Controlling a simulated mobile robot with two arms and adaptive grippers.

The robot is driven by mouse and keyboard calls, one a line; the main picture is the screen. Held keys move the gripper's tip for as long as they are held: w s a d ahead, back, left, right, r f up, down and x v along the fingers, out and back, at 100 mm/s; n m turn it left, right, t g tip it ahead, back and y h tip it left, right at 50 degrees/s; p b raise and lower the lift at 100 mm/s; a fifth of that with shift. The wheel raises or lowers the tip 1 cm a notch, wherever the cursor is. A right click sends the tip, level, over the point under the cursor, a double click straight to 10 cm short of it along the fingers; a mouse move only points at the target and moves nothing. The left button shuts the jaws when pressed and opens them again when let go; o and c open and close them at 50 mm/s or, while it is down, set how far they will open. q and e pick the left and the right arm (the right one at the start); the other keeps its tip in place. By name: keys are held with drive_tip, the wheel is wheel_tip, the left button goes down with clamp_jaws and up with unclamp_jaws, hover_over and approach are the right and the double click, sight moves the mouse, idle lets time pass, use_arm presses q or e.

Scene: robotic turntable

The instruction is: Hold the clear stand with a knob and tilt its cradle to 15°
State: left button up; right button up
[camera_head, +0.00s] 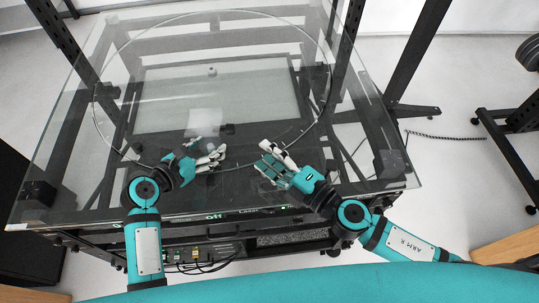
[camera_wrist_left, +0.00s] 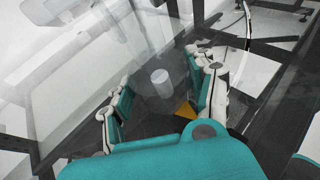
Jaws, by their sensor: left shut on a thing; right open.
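The clear stand (camera_head: 204,121) shows as a pale see-through block on the glass table, just beyond my left gripper. My left gripper (camera_head: 209,155) is at the stand's near side, its fingers pointing right. In the left wrist view, my left gripper (camera_wrist_left: 163,95) is shut on the stand, with a finger on each side of its clear body. A pale round cylinder (camera_wrist_left: 160,77), which looks like the knob, shows between the fingers. The cradle and its angle cannot be made out. My right gripper (camera_head: 270,162) is open and empty, to the right of the stand.
A large clear round turntable (camera_head: 245,12) lies on the glass table (camera_head: 385,175). A small dark piece (camera_head: 212,71) sits near its middle. An orange patch (camera_wrist_left: 185,109) shows between the left fingers. Dark upright posts (camera_head: 415,50) rise at the right. The far glass is clear.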

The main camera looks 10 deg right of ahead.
idle(0.3)
use_arm(q)
drive_tip(key=o, duration=1.5)
